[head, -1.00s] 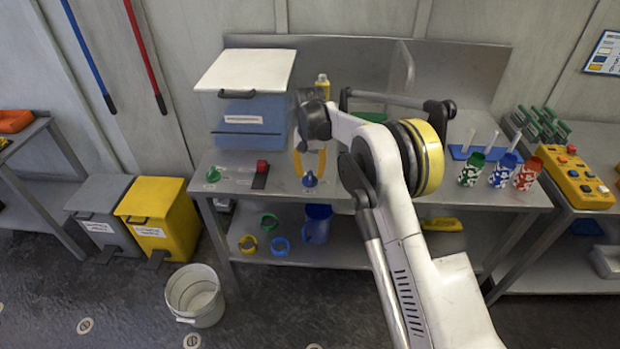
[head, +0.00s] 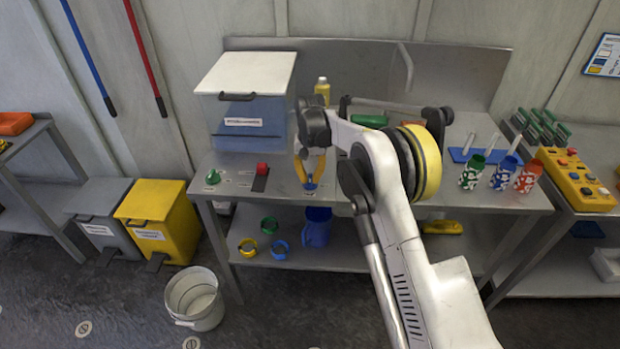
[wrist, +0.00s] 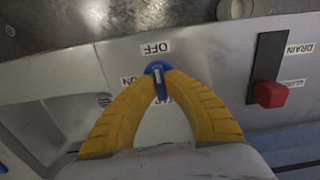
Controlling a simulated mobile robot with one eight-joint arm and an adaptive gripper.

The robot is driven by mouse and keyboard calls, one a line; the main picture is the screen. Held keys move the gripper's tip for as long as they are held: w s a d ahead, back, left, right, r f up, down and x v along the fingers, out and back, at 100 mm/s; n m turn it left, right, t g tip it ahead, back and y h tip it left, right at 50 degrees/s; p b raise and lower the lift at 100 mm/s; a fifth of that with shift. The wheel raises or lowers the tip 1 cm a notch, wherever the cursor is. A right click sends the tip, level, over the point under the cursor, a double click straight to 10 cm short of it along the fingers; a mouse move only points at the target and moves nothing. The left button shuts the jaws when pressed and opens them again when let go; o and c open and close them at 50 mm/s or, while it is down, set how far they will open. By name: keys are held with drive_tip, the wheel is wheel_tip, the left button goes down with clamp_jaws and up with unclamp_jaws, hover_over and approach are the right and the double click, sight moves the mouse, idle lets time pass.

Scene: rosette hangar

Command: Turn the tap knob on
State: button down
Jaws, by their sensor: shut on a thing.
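The tap knob (wrist: 158,68) is small and blue with a white stripe that lies roughly upright in the wrist view. An OFF label (wrist: 156,48) sits just above it there, and an ON label (wrist: 131,81) shows partly behind a finger. In the head view the knob (head: 310,185) is at the counter's front edge. My gripper (wrist: 159,72) has two yellow fingers coming down on either side of the knob, with the tips shut on it. In the head view my gripper (head: 310,182) stands over the knob. Part of the label below the knob is hidden by the fingers.
A red drain lever (head: 262,169) and a green knob (head: 213,177) are left of the tap knob in the head view. A lidded blue box (head: 250,120) stands behind them. Several coloured cups, including a green one (head: 472,172), stand to the right.

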drive_tip(key=n, duration=0.4)
drive_tip(key=shift+n, duration=0.3)
drive_tip(key=n, duration=0.9)
drive_tip(key=shift+n, duration=1.9)
drive_tip(key=c, duration=1.5)
unclamp_jaws()
drive_tip(key=shift+o, duration=0.2)
